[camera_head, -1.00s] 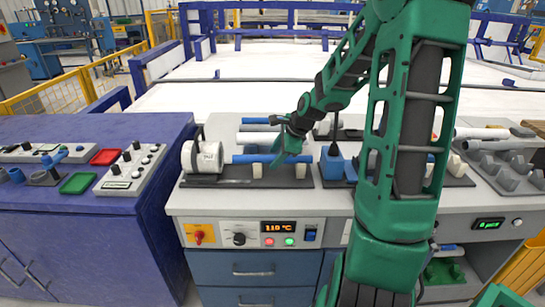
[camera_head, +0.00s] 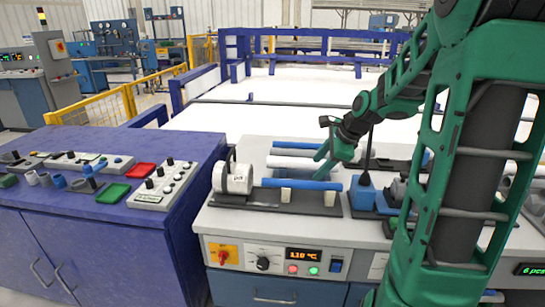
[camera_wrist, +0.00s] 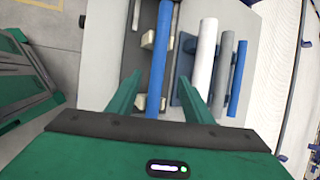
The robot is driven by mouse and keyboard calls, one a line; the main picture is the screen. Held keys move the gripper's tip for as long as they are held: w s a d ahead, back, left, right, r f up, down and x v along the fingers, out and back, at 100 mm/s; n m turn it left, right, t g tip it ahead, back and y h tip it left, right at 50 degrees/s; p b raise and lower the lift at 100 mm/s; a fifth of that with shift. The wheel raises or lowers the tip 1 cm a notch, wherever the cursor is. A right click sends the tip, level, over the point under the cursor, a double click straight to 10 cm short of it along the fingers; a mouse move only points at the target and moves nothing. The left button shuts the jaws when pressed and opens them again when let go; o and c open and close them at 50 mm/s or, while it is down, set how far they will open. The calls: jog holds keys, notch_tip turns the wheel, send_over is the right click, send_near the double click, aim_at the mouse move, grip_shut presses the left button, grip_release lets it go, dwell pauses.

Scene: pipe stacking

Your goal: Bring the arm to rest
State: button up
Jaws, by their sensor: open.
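My green arm reaches over the bench from the right. My gripper (camera_head: 323,158) is open and empty, in the air above the workstation. A blue pipe (camera_head: 300,184) lies level on two pale supports of a dark fixture, beside a white cylindrical unit (camera_head: 233,179). In the wrist view the blue pipe (camera_wrist: 160,60) runs between the two spread green fingers (camera_wrist: 160,98), below them and apart from them. A rack to its right holds a white pipe (camera_wrist: 206,55), a grey pipe (camera_wrist: 223,70) and another blue pipe (camera_wrist: 238,75).
A blue upright tool block (camera_head: 362,192) stands right of the fixture. A purple cabinet (camera_head: 100,225) at left carries a red tray (camera_head: 141,170), a green tray (camera_head: 113,193) and control boxes. A white fenced area (camera_head: 290,110) lies behind the bench.

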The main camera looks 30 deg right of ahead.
jog(key=s+a+n+g, duration=0.3)
jog(key=s+n, duration=0.5)
jog(key=s, duration=0.7)
jog(key=s+a+f+n+g+h, duration=0.1)
jog(key=s+a+n+g, duration=0.2)
jog(key=s+n, duration=0.6)
jog(key=s+a, duration=0.1)
jog(key=s, duration=0.4)
jog(key=shift+s+n, duration=0.3)
jog(key=shift+s, duration=0.1)
